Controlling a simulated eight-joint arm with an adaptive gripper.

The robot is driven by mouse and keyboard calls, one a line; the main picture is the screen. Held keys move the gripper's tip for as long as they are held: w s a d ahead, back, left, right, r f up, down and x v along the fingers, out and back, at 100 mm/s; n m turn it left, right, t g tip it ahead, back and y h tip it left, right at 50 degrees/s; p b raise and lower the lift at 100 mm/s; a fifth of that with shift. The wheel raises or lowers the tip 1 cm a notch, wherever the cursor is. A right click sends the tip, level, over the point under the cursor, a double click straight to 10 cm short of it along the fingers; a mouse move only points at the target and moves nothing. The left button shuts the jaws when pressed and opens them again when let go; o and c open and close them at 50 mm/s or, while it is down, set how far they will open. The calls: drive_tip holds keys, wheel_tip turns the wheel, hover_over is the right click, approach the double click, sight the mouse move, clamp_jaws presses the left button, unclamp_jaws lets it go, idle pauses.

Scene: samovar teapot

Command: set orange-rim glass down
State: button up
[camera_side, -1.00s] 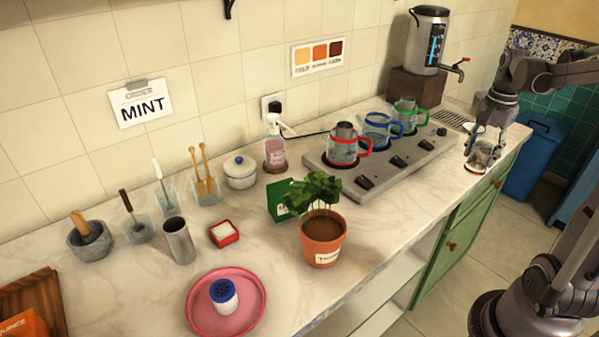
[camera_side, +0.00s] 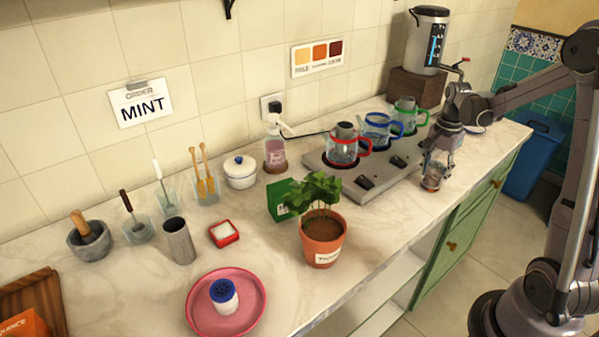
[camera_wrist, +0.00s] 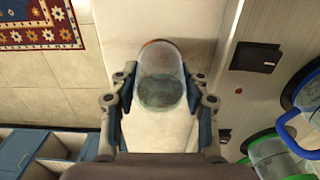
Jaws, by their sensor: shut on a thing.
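The orange-rim glass (camera_side: 433,177) is a small clear tumbler at the counter's front edge, in front of the hotplate. In the wrist view the glass (camera_wrist: 160,78) sits between the two fingers, with an orange arc at its far edge and a greyish see-through body. My gripper (camera_side: 441,157) is shut on it from above, one finger on each side; it also shows in the wrist view (camera_wrist: 160,95). Whether the glass touches the counter or hangs just above it I cannot tell.
The hotplate (camera_side: 350,187) with black knobs stands just left of the glass. It bears a red-trimmed teapot (camera_side: 342,150), a blue one (camera_side: 377,128) and a green one (camera_side: 404,117). A potted plant (camera_side: 322,240) stands farther left. Bare marble (camera_side: 400,215) lies between.

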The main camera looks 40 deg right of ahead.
sight(436, 165)
drive_tip(key=shift+f, duration=0.15)
drive_tip(key=o, duration=1.2)
drive_tip(key=shift+c, duration=0.2)
wheel_tip(436, 165, up, 12)
drive_tip(key=shift+f, duration=0.25)
drive_tip(key=shift+r, duration=0.25)
drive_tip(key=shift+a+r, duration=0.15)
drive_tip(key=shift+a, duration=0.15)
drive_tip(key=s+a+f+n+t, duration=0.1)
drive_tip(key=s+a+n+t, duration=0.1)
drive_tip(key=a+n, duration=0.7)
drive_tip(key=s+a+f+n+t, duration=0.1)
drive_tip(key=a+n+t, duration=0.4)
drive_tip(key=a, duration=1.3)
drive_tip(key=s+n, duration=0.1)
drive_tip(key=n, duration=0.3)
drive_tip(key=shift+s, duration=0.35)
